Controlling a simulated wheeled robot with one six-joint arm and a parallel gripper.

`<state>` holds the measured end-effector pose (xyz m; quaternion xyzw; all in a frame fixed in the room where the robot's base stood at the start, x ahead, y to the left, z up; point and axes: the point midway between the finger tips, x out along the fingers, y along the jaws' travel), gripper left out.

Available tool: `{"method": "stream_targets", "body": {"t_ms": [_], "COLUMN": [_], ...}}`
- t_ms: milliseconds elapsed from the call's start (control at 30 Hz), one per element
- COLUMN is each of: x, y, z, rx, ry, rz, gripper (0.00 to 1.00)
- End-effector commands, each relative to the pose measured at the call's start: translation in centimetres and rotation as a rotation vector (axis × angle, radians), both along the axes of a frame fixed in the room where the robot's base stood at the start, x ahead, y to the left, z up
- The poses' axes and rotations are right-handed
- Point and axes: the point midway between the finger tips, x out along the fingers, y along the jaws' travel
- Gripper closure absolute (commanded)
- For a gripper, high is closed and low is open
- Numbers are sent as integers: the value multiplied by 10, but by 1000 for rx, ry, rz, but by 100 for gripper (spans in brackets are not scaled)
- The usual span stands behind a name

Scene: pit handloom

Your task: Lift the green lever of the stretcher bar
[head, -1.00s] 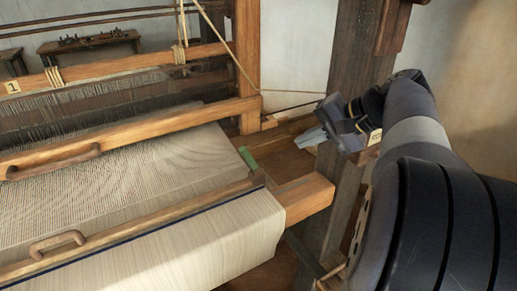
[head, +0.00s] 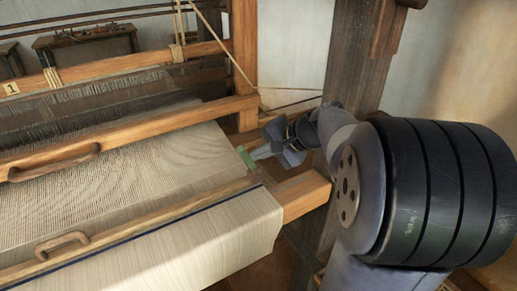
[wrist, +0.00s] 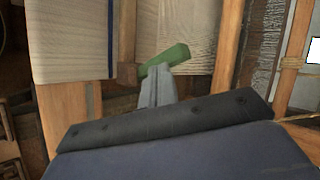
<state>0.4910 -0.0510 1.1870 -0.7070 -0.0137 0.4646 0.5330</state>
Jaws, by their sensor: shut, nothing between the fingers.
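The green lever (head: 246,158) sticks out at the right edge of the woven cloth, near the right end of the stretcher bar (head: 180,211). It also shows in the wrist view (wrist: 163,59) as a green bar slanting up to the right. My gripper (head: 262,152) is shut and empty, with its grey fingertips close to the right of the lever in the head view. In the wrist view the fingertips (wrist: 160,74) reach just below the lever and overlap its lower edge. I cannot tell whether they touch it.
A wooden beam end (head: 301,195) juts out just below my gripper. A dark upright post (head: 357,65) stands behind my arm. The beater with its wooden handle (head: 54,162) crosses the cloth (head: 120,185) at the left. A cord (head: 290,104) runs behind my gripper.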

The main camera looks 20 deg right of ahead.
Motion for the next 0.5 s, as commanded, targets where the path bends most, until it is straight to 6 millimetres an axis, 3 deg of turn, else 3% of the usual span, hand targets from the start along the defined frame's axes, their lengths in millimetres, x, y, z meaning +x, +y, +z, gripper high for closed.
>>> {"method": "stream_targets", "body": {"t_ms": [500], "x": [4], "y": [6], "z": [-3], "rx": [-17], "ry": [-3], "rz": [1], "gripper": [100]}}
